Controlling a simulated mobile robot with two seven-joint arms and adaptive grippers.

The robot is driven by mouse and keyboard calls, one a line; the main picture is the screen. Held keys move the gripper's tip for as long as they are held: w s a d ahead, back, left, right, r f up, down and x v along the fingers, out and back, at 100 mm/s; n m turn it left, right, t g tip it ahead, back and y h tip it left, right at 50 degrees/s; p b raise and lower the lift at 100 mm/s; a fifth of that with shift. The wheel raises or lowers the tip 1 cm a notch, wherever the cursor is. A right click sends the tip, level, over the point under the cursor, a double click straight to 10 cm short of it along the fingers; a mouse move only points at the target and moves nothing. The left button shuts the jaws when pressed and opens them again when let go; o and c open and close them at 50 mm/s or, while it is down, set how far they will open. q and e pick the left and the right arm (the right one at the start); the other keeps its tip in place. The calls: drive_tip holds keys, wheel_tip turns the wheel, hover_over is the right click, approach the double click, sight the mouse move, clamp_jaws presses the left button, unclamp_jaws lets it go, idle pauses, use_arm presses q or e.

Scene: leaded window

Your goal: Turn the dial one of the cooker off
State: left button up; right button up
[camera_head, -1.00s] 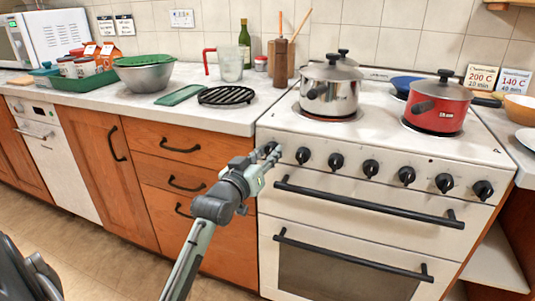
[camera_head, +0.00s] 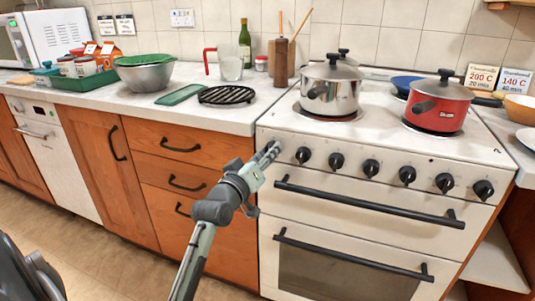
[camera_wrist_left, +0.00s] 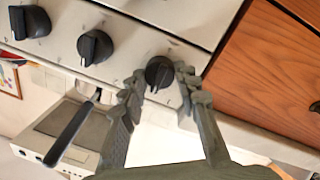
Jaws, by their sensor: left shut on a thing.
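The white cooker (camera_head: 378,197) has a row of black dials along its front panel. My left gripper (camera_head: 271,152) is at the leftmost dial, which it mostly covers in the head view. In the left wrist view, that black dial (camera_wrist_left: 160,72) sits between the two fingertips of the left gripper (camera_wrist_left: 161,78), which is shut on it. The neighbouring dial (camera_head: 303,155) is a short way to the right and free of the gripper; it also shows in the wrist view (camera_wrist_left: 95,47). My right gripper is not in view.
A steel pot (camera_head: 329,92) and a red pot (camera_head: 437,105) stand on the hob. Black oven handles (camera_head: 365,203) stick out below the dials. Wooden drawers (camera_head: 178,183) are to the left. The floor in front of the drawers is clear.

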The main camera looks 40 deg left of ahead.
use_arm(q)
drive_tip(key=o, duration=1.2)
drive_tip(key=shift+c, duration=0.2)
drive_tip(key=s+d, duration=0.2)
drive_tip(key=s, duration=1)
drive_tip(key=shift+w, duration=0.1)
